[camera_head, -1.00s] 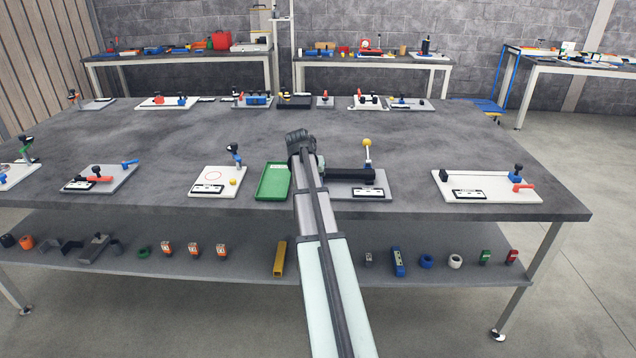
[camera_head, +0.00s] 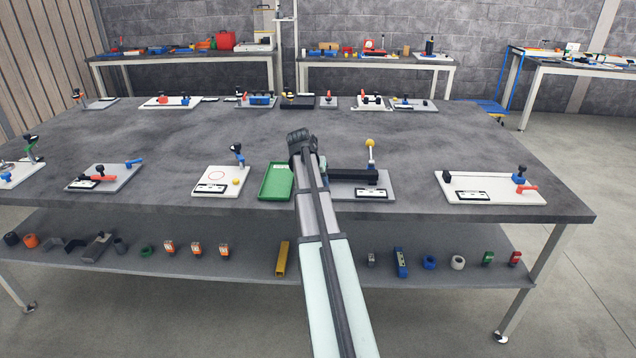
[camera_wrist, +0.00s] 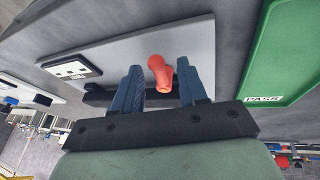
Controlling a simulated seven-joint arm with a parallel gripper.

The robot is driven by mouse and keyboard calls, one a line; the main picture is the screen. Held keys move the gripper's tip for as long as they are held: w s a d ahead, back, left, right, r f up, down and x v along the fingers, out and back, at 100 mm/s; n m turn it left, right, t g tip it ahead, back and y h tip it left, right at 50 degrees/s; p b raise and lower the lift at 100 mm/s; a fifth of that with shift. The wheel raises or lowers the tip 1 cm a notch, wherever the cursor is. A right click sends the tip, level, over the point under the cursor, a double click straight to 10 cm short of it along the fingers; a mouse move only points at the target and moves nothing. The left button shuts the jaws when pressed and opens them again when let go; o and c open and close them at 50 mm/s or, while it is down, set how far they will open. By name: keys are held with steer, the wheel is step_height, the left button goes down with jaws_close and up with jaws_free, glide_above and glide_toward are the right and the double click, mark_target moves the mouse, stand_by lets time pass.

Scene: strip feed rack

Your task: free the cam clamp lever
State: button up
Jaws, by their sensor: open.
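The cam clamp lever (camera_wrist: 160,72) shows in the wrist view as a short orange-red handle with a rounded end. It stands out from a pale board (camera_wrist: 140,45) carrying a black bar and a label plate. My gripper (camera_wrist: 160,68) is open, with one blue-grey finger on each side of the handle. A gap shows on both sides; the right finger is nearer to it. In the head view my own arm hides the lever and most of the gripper. The board (camera_head: 345,193) shows there, right of the green tray, with a black bar and a yellow-knobbed post (camera_head: 371,150).
The green tray (camera_head: 278,181) lies close left of the board; its PASS label (camera_wrist: 263,99) shows in the wrist view. A board with a blue lever post (camera_head: 236,152) stands further left, another board (camera_head: 495,184) far right. Bare bench (camera_head: 420,150) lies behind.

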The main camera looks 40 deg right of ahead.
steer(key=w+v, duration=0.1)
steer(key=v, duration=1.2)
steer(key=shift+s+r, duration=0.35)
steer(key=shift+s, duration=0.15)
steer(key=shift+a, duration=0.1)
